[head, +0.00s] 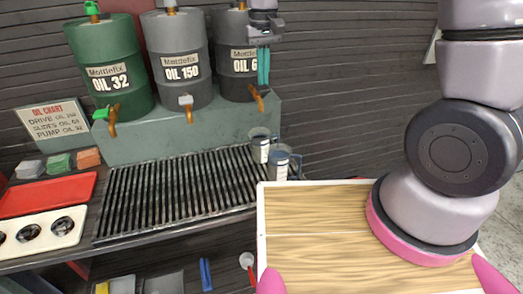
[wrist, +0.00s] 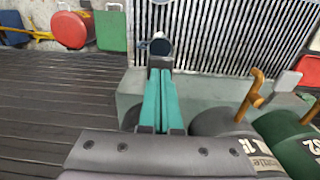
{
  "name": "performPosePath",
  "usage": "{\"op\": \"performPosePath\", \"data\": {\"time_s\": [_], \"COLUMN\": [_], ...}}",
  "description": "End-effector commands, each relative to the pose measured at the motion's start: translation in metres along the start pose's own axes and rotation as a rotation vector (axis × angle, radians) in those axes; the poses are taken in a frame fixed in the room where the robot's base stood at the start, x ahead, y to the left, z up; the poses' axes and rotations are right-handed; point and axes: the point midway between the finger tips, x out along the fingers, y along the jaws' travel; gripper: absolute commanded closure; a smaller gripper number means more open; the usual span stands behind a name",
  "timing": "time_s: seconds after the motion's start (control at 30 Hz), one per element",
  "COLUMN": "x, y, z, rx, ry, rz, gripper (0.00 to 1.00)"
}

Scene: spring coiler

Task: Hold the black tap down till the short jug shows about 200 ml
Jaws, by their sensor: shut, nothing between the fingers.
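My gripper (head: 263,82) is shut and empty, its teal fingers pointing down in front of the dark grey drum (head: 232,60) whose label begins "OIL 6". The fingertips are just above that drum's copper tap spout (head: 257,98). The black tap handle is mostly hidden by the fingers, and I cannot tell whether they touch it. Two clear jugs with white scales stand at the grate's right end: a farther jug (head: 260,148) and a nearer jug (head: 279,163). I cannot tell which is shorter or read a level. In the wrist view, a jug (wrist: 160,47) shows beyond my fingertips (wrist: 160,73).
The grey OIL 150 drum (head: 181,55) and green OIL 32 drum (head: 110,65) stand left on the ledge (head: 150,142). The slatted grate (head: 175,195) below is mostly clear. A red tray (head: 45,196) lies left. A wooden-topped surface (head: 315,215) is in front.

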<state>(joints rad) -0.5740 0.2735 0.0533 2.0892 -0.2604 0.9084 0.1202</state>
Motion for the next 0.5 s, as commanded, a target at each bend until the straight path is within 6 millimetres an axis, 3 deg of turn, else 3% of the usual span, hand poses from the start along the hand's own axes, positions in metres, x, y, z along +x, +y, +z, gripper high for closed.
{"op": "performPosePath", "data": {"time_s": [0.5], "x": [0.016], "y": [0.000], "z": [0.000], "rx": [0.000], "ry": [-0.001], "rz": [0.000], "gripper": [1.00]}}
